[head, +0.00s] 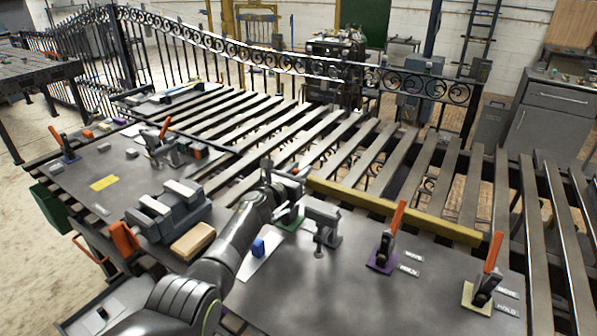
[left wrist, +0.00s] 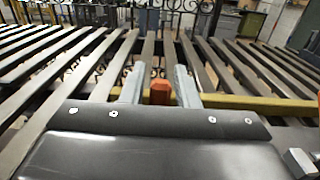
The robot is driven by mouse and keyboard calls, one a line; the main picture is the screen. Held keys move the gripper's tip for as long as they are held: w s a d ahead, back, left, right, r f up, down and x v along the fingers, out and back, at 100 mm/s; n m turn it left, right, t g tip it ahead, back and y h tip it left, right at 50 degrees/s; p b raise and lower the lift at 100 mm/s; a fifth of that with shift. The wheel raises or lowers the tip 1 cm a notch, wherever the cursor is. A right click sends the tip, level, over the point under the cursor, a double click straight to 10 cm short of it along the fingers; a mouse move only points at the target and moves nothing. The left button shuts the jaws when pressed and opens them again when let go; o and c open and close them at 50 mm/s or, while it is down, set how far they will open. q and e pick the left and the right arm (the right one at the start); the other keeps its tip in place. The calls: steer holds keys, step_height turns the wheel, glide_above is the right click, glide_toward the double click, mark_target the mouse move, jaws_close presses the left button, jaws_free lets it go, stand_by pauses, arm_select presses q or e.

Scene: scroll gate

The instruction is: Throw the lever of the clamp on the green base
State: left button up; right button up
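The green base (head: 289,222) sits on the steel table, partly hidden behind my left gripper and wrist. The clamp on it is mostly covered in the head view. An orange lever grip (left wrist: 160,92) shows between the fingers of my left gripper (left wrist: 160,88) in the left wrist view. The fingers stand apart, one on each side of the grip, with a narrow gap at each side. In the head view my left gripper (head: 287,180) is over the green base. My right gripper is not in view.
Clamps with raised orange levers stand on a purple base (head: 381,262) and a pale yellow base (head: 478,299) to the right. A grey post fixture (head: 322,225) stands close beside the green base. A vise (head: 168,210) and a blue block (head: 258,247) are to the left.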

arm_select(q)
jaws_close()
steer(key=shift+s+f+b, duration=0.1)
steer(key=shift+f+b, duration=0.05)
steer(key=shift+b, duration=0.25)
steer(key=t+b, duration=0.1)
steer(key=b, duration=0.1)
steer(key=s+a+h+b, duration=0.1)
steer(key=b, duration=0.2)
steer(key=shift+s+a+t, duration=0.15)
steer(key=shift+s+t, duration=0.15)
steer(key=shift+t, duration=0.1)
steer(key=shift+s+a+r+h+b, duration=0.15)
steer(key=shift+s+r+h+b, duration=0.2)
steer(key=shift+b, duration=0.55)
